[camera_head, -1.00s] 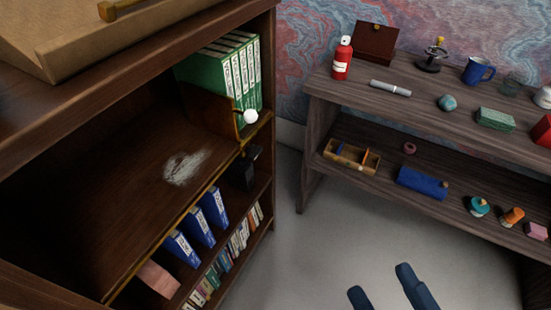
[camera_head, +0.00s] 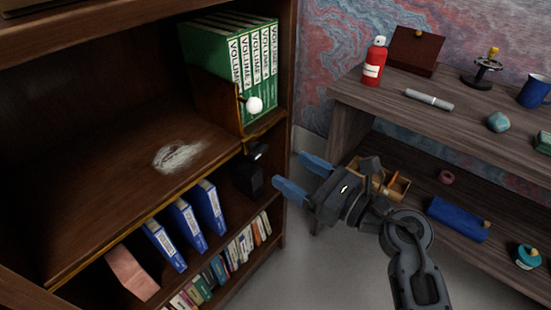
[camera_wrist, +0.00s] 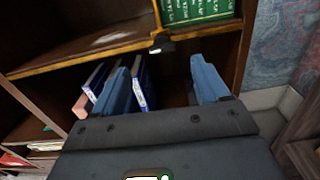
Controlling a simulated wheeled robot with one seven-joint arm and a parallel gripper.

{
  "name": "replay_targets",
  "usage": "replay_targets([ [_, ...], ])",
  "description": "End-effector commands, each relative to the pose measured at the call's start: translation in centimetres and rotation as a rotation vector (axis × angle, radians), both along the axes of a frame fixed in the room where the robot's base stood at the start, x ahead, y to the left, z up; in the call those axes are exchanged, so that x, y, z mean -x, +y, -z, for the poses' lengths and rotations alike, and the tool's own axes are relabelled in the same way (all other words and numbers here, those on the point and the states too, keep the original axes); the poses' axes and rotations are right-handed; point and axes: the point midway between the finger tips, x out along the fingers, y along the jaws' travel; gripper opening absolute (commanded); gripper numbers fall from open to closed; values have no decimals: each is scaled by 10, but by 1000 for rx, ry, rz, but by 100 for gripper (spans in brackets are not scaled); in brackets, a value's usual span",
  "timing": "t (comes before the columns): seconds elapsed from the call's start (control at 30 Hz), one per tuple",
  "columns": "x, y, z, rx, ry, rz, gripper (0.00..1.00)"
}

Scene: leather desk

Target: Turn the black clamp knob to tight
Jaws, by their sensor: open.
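A small black part that looks like the clamp knob (camera_head: 258,151) sits at the front edge of the bookcase shelf, below the white ball (camera_head: 254,105). In the wrist view the black clamp part (camera_wrist: 161,44) hangs at the brass-trimmed shelf edge, beyond and roughly between my fingertips. I cannot tell how tight it is. My gripper (camera_head: 290,168) is open and empty, its blue fingers pointing left toward the bookcase. It is to the right of the clamp and apart from it. Both fingers also show in the wrist view (camera_wrist: 158,66).
Green volumes (camera_head: 230,55) stand above the clamp. Blue binders (camera_head: 185,225) stand on the shelf below, with a dark box-like object (camera_head: 247,178) at its right end. Open floor lies between.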

Motion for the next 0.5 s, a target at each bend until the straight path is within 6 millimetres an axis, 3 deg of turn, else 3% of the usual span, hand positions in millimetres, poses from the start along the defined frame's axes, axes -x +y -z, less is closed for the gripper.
replay_targets([
  [0.17,-11,10,0,24,-15,-5,74],
  [0.5,-41,49,1,22,-13,-4,74],
])
